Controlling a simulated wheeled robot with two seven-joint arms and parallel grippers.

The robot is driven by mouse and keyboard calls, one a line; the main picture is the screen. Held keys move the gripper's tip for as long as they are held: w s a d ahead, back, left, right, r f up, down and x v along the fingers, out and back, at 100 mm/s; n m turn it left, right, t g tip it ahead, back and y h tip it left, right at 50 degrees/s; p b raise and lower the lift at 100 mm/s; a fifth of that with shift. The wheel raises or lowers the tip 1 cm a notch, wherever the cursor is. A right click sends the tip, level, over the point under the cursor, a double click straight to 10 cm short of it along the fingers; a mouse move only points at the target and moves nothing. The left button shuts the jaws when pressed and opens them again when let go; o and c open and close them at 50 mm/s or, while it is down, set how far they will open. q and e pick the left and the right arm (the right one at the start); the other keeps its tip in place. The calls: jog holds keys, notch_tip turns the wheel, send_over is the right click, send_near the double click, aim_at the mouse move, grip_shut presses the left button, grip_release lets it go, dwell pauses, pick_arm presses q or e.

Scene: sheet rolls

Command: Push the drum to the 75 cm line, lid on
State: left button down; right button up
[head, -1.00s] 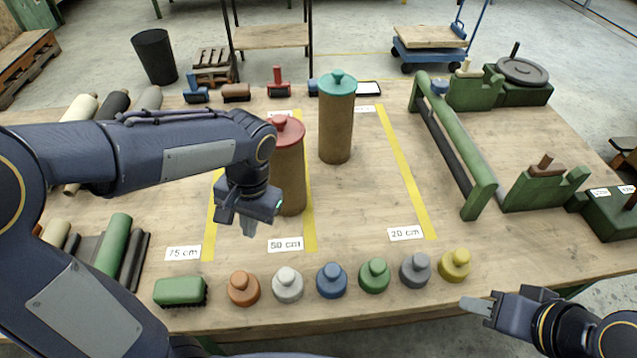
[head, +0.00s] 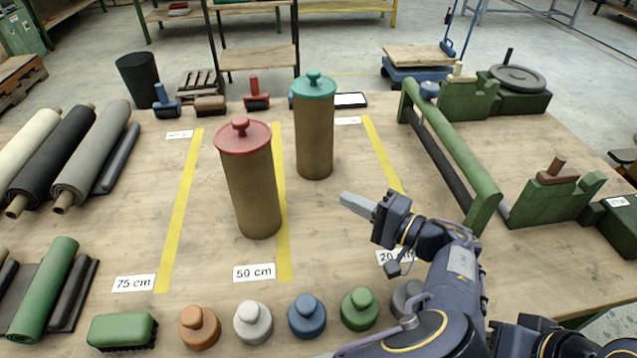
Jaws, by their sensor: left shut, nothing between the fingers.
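A brown drum (head: 252,195) with a red knobbed lid (head: 243,139) on top stands upright between the 75 cm line (head: 181,205) and the 50 cm line (head: 281,190), close beside the 50 cm line. A second brown drum (head: 315,140) with a teal lid (head: 314,86) stands behind it to the right, between the 50 cm line and the 20 cm line (head: 383,152). My left gripper (head: 345,199) is shut and empty, to the right of the red-lidded drum and apart from both drums. Part of my right arm shows at the bottom right; its fingertips are hidden.
Several coloured knobbed weights (head: 253,321) and a green brush (head: 121,330) line the front edge. Sheet rolls (head: 88,150) lie at left. A green roller frame (head: 445,150) stands at right. The table between the red-lidded drum and the 75 cm line is clear.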

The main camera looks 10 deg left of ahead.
pick_arm(q)
jog(key=w+a+p, duration=0.1)
jog(key=w+a, duration=0.1)
jog(key=a, duration=1.1)
jog(key=shift+w+r, duration=0.15)
jog(key=shift+w, duration=0.1)
pick_arm(e)
jog(key=shift+s+a+r, duration=0.15)
jog(key=shift+s+r, duration=0.15)
jog(key=shift+r, duration=0.3)
